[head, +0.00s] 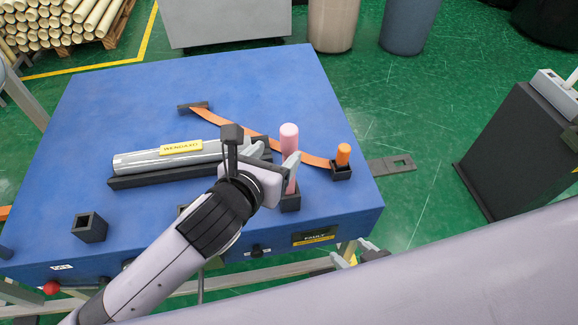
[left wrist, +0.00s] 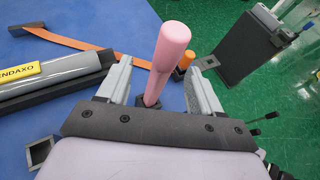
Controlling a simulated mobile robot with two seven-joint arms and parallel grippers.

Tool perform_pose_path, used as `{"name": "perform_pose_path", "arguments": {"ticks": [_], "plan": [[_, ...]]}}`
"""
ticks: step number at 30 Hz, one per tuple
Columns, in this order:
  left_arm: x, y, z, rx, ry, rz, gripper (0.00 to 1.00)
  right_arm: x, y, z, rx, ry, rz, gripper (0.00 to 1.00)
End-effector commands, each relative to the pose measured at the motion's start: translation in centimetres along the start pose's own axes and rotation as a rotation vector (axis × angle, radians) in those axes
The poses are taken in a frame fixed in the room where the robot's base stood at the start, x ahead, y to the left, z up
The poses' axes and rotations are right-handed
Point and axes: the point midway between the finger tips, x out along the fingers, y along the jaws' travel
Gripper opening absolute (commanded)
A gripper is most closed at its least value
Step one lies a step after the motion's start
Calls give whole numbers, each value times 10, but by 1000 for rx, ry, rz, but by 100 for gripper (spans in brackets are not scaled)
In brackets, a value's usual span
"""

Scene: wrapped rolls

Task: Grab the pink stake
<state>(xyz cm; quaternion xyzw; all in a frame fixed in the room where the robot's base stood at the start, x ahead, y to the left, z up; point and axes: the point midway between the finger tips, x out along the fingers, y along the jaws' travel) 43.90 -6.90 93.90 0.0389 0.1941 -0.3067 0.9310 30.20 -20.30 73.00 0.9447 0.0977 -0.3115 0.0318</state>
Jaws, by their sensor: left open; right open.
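The pink stake (head: 289,138) stands upright in a small black socket (head: 290,203) near the front right of the blue table. My left gripper (head: 272,158) is at the stake, and its hand hides part of the stake's lower length. In the left wrist view the left gripper (left wrist: 160,84) is open, with the pink stake (left wrist: 169,55) between its two grey fingers. Gaps show on both sides of the stake, so I see no grip on it.
A grey wrapped roll (head: 150,160) with a yellow label lies in a black cradle left of the gripper. An orange strap (head: 230,127) runs behind the stake to an orange peg (head: 343,154). An empty black socket (head: 89,227) stands front left. The table's back left is clear.

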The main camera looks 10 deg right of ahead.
Motion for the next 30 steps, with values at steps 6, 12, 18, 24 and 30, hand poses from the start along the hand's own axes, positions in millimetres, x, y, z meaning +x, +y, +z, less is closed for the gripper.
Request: {"name": "perform_pose_path", "arguments": {"ticks": [6, 12, 18, 24, 30], "plan": [[8, -2, 2, 57, -2, 0, 65, 0, 0, 0, 0, 0, 0, 63], [22, -3, 3, 53, -2, -1, 65, 0, 0, 0, 0, 0, 0, 63], [42, -7, 4, 48, -2, -2, 65, 0, 0, 0, 0, 0, 0, 63], [64, -8, 4, 50, -2, 0, 65, 1, 0, 1, 0, -1, 0, 63], [72, -8, 5, 51, -3, -1, 65, 1, 0, 1, 0, -1, 0, 63]]}}
